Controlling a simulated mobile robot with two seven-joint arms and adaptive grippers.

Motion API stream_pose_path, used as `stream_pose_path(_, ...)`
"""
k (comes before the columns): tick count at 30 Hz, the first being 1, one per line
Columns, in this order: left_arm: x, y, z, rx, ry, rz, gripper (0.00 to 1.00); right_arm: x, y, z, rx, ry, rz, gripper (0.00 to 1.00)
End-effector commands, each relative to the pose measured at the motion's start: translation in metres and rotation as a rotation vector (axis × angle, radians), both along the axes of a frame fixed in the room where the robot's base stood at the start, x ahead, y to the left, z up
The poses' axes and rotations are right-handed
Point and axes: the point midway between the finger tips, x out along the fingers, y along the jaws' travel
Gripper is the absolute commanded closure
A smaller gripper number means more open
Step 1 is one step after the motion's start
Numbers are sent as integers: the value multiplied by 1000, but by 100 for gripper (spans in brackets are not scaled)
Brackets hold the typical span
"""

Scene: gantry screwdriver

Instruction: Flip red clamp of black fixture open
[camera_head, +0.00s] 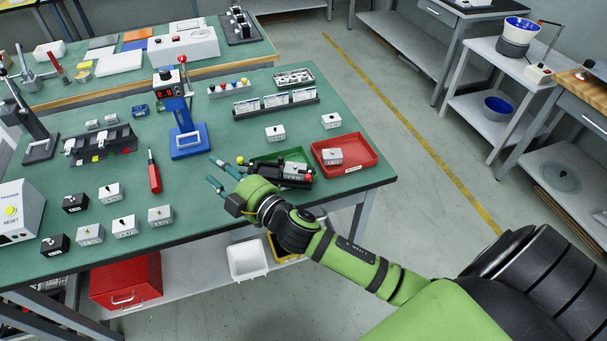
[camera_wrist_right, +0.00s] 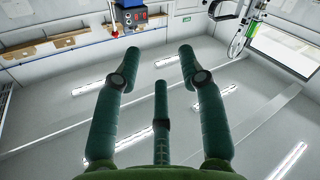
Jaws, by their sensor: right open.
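A black stand-like fixture (camera_head: 40,148) is at the left edge of the green table. Several red parts show around it, and I cannot tell which is its clamp or whether that is open. A longer black fixture (camera_head: 100,147) holding small boxes lies to its right. My right gripper (camera_head: 216,180) is over the front right of the table, fingers pointing left, far from both. In the right wrist view its three fingers (camera_wrist_right: 160,75) are spread and empty; no fixture shows there. My left gripper is not in view.
Several switch boxes (camera_head: 125,226) stand at the front. A red tray (camera_head: 357,145) is at the right. The table's middle has some bare room.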

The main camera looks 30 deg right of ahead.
Motion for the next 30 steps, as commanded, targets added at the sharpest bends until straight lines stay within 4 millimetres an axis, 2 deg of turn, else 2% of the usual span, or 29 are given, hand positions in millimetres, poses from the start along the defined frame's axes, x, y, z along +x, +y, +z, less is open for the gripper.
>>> stream_pose_path(1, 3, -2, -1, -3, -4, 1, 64, 6, 18, 28, -44, -111, 93, 59)
stream_pose_path(3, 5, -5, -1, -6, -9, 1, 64, 5, 47, 62, -117, -257, 251, 59)
stream_pose_path(6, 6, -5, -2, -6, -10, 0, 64, -11, 88, 89, -269, -427, 522, 59)
stream_pose_path(9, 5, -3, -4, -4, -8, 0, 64, -33, 113, 84, -471, -509, 805, 59)
stream_pose_path(11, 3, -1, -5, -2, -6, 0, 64, -44, 114, 70, -611, -508, 965, 59)
stream_pose_path(12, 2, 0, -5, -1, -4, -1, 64, -50, 108, 57, -711, -485, 1065, 59)
stream_pose_path(14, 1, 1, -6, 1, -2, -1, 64, -54, 90, 35, -869, -415, 1200, 59)
stream_pose_path(17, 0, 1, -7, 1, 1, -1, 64, -52, 33, 3, -1136, -210, 1366, 59)
stream_pose_path(19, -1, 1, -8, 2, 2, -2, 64, -48, -19, -9, -1300, -17, 1427, 59)
stream_pose_path(21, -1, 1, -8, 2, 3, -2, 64, -45, -71, -11, -1429, 180, 1446, 59)
stream_pose_path(24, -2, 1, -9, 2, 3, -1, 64, -44, -132, -4, -1549, 428, 1431, 59)
stream_pose_path(27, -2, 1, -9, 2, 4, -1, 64, -47, -169, 5, -1605, 589, 1400, 59)
stream_pose_path(30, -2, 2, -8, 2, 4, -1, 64, -49, -185, 8, -1625, 661, 1388, 59)
